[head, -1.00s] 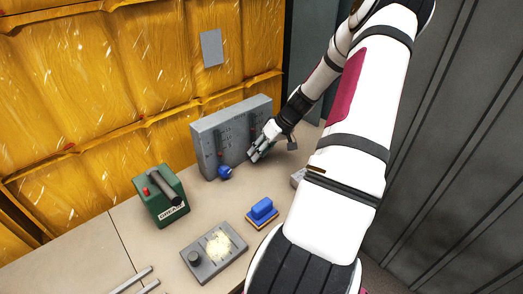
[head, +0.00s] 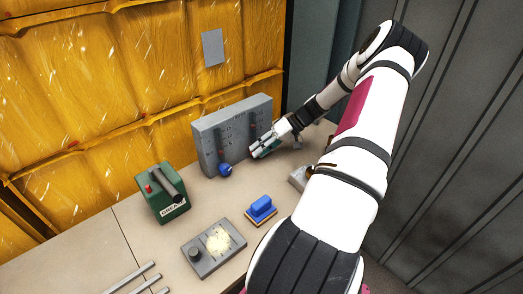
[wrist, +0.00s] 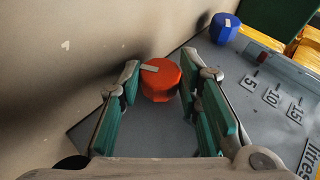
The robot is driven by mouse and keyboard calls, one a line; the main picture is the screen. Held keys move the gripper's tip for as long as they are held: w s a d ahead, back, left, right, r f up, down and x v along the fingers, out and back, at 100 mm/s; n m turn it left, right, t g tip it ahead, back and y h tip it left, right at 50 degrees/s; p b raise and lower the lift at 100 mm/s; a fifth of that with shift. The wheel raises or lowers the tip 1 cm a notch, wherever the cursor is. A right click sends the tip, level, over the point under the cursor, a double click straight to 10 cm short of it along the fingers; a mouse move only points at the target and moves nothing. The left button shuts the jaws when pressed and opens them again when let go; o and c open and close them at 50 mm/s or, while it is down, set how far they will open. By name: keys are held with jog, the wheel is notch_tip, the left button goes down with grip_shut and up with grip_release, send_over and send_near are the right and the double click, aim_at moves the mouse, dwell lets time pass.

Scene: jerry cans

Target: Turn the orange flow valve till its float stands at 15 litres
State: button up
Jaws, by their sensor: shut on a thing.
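The orange flow valve (wrist: 161,80) is a faceted knob in the upper middle of the wrist view, with a pale mark on its top. My gripper (wrist: 160,73) is shut on it, one teal finger on each side. In the head view my gripper (head: 262,150) is at the lower right of the grey gauge panel (head: 207,129) and hides the orange valve. The panel has scales; the wrist view shows the labels 5, 10 and 15 and "litres". Small red marks show on the panel in the head view, but the float's reading is too small to tell.
A blue valve (head: 225,170) is left of my gripper on the panel. Metal bars (head: 133,277) lie at the front.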

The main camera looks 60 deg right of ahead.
jog(key=o, duration=1.1)
jog(key=shift+o, duration=0.2)
jog(key=shift+a+r+n+g+h, duration=0.15)
jog(key=shift+n+g+h, duration=0.15)
jog(key=shift+h, duration=0.7)
jog(key=h+b, duration=0.1)
jog(key=g+h+b, duration=0.1)
jog(key=h+b, duration=0.1)
jog(key=shift+w+a+n, duration=0.2)
jog(key=shift+n, duration=0.1)
jog(key=shift+s+r+h, duration=0.2)
jog(key=shift+r+h, duration=0.05)
jog(key=shift+h, duration=0.15)
jog(key=p+v, duration=0.1)
jog(key=v, duration=1.2)
jog(key=shift+r+p, duration=0.2)
jog(key=shift+p, duration=0.1)
jog(key=shift+d, duration=0.1)
